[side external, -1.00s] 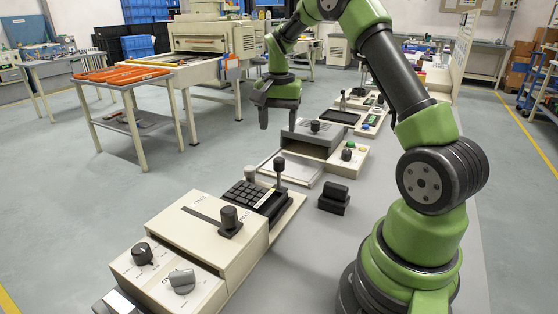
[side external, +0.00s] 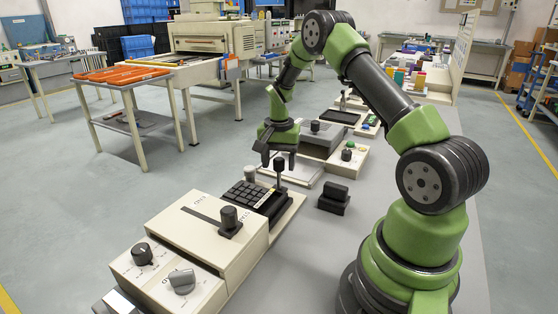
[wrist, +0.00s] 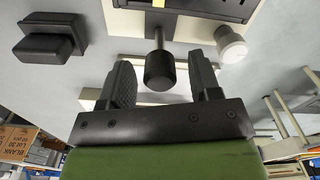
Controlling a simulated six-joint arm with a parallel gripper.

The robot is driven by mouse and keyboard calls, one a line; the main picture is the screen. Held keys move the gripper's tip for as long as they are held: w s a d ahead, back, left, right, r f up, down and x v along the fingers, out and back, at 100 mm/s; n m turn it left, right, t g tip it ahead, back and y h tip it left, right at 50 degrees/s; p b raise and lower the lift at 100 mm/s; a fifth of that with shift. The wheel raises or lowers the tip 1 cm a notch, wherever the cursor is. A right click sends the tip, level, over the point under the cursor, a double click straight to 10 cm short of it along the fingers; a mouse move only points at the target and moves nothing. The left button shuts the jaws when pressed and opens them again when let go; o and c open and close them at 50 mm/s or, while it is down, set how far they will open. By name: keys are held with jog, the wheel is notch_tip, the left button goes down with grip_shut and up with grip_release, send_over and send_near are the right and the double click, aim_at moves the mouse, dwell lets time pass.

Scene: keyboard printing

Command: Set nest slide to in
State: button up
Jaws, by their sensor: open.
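The black keypad nest (side external: 254,196) sits on a cream base in the side view, with a dark-knobbed post (side external: 280,170) standing at its far right corner. I take this post to be the nest slide's handle; no slide label is readable. My gripper (side external: 279,160) is open, pointing down at the top of that post. In the wrist view the knob (wrist: 160,69) shows between the spread fingers of my gripper (wrist: 162,80), with a gap on both sides. Whether the fingertips reach down around the knob I cannot tell.
A pale round knob (side external: 249,173) stands just left of the post. A black block (side external: 334,199) lies to its right on the grey table. A cream box with a slot and black slider knob (side external: 229,216) is in front. A grey box unit (side external: 322,138) stands behind.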

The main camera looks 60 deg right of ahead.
jog(key=shift+c, duration=0.4)
grip_shut()
jog(key=a, duration=1.1)
jog(key=shift+a, duration=0.3)
jog(key=shift+o, duration=0.4)
grip_release()
